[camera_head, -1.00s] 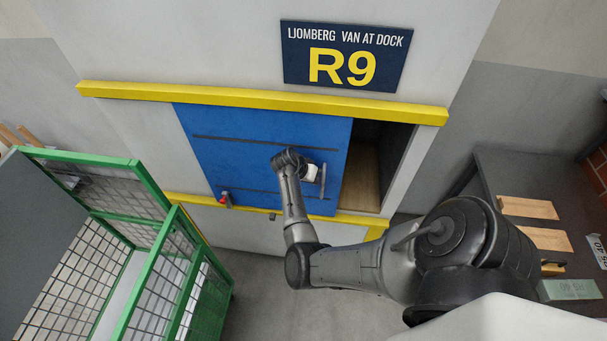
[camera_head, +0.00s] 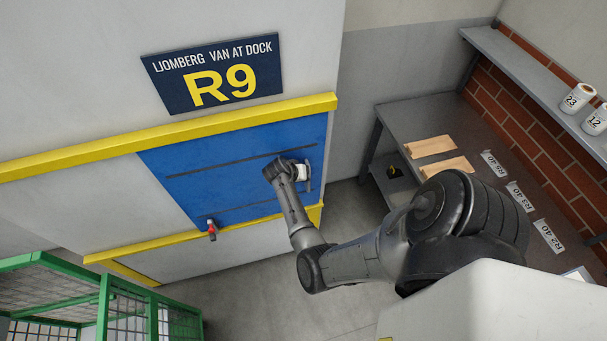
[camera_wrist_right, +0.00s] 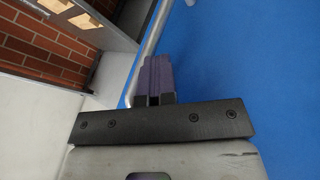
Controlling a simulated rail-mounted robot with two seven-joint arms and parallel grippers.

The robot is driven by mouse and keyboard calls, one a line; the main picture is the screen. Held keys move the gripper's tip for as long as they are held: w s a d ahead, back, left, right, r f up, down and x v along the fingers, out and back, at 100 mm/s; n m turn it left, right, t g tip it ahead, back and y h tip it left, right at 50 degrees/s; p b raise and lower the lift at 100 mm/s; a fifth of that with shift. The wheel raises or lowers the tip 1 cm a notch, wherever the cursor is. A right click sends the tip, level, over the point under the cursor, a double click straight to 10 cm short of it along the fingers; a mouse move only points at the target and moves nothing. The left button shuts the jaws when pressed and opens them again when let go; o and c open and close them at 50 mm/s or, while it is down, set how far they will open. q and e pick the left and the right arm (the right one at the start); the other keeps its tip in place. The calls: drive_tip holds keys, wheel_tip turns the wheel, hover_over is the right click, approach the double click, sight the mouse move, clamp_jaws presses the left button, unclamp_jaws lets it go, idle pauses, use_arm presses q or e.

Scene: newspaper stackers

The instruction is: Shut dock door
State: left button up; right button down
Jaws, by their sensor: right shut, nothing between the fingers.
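The blue dock door (camera_head: 220,180) stands between two yellow rails below the R9 sign. It spans to the right end of the frame, and no dark opening shows beside it. A grey bar handle (camera_head: 309,176) stands near its right edge. My right gripper (camera_head: 301,172) is at the handle, its fingers partly hidden by the wrist. In the right wrist view the fingers (camera_wrist_right: 156,72) are shut and empty beside the handle bar (camera_wrist_right: 140,62), close to the blue door face; contact cannot be told. A red-handled latch (camera_head: 212,229) sits at the door's lower edge. My left gripper is not in view.
A green mesh cage (camera_head: 100,300) stands at lower left. A dark table (camera_head: 440,110) with wooden blocks (camera_head: 430,146) and number cards stands to the right, below a shelf (camera_head: 530,75) with white rolls. Grey floor is clear between door and table.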

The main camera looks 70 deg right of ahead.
drive_tip(key=shift+s+d, duration=0.1)
drive_tip(key=shift+s, duration=0.1)
idle(0.4)
drive_tip(key=p+v, duration=0.7)
drive_tip(key=v, duration=0.3)
drive_tip(key=shift+w, duration=0.2)
